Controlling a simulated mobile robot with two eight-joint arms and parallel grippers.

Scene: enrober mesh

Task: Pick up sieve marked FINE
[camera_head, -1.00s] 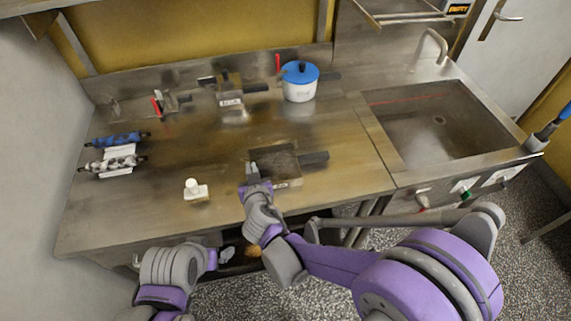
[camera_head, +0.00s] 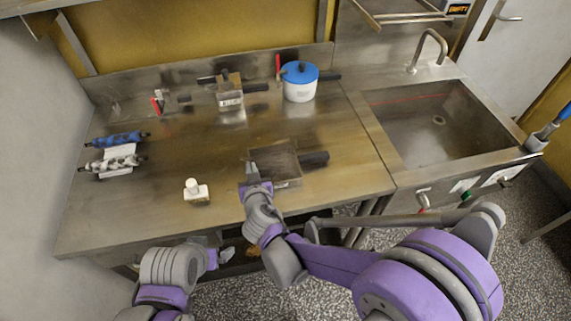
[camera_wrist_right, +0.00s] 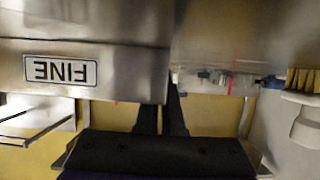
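The sieve marked FINE (camera_wrist_right: 85,75) fills the upper left of the right wrist view, its label upside down. In the head view it is a square metal frame (camera_head: 285,184) with a mesh and a dark handle (camera_head: 315,159) pointing right, at the table's front middle. My right gripper (camera_head: 253,173) is at its left side.
A steel table (camera_head: 150,215) holds a white block (camera_head: 197,190), blue and white rollers (camera_head: 118,139), another labelled metal box (camera_head: 230,98) and a blue-lidded pot (camera_head: 300,85). A sink (camera_head: 430,120) is at right. The table's middle is clear.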

